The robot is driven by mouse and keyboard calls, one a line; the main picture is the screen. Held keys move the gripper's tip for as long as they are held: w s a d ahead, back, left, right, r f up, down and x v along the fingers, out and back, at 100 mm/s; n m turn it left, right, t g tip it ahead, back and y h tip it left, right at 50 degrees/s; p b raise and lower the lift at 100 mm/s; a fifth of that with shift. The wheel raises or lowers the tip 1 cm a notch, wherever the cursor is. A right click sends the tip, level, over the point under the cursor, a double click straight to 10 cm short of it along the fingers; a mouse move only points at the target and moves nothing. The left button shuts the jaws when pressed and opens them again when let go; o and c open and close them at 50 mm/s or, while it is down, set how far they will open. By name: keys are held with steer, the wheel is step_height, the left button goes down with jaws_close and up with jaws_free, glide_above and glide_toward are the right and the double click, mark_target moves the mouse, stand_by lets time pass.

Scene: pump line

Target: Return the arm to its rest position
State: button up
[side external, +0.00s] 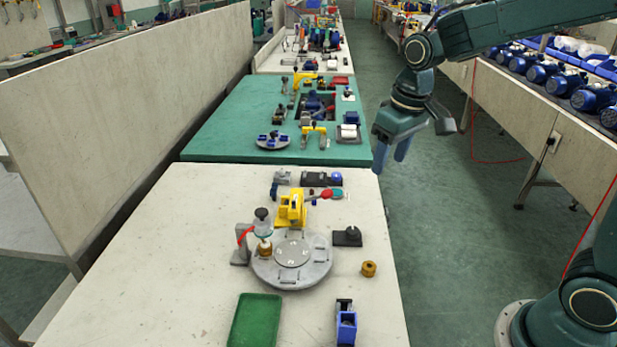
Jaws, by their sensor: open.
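My gripper (391,157) hangs from the arm at the upper right, beyond the right edge of the near white table (160,275). Its fingers point down and are open, with nothing seen between them. It is apart from everything on the table. The round grey turntable (318,271) lies mid-table, left of and nearer than my gripper. A yellow fixture (291,208) stands behind the turntable, and a brass-coloured part (369,269) sits to its right.
A green tray (255,322) and a blue-and-black device (346,324) lie at the near edge. A black block (347,237) sits near the right edge. A green table (215,138) adjoins behind. A bench with blue motors (592,97) runs along the right. The aisle floor (445,230) is clear.

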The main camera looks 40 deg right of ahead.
steer(key=s+a+r+t, duration=0.1)
steer(key=s+r, duration=0.1)
steer(key=s, duration=0.7)
steer(key=s+r+t, duration=0.2)
steer(key=s+r, duration=0.1)
steer(key=s, duration=0.7)
steer(key=shift+s+a+t, duration=0.2)
steer(key=shift+a+t, duration=0.1)
steer(key=shift+a, duration=0.05)
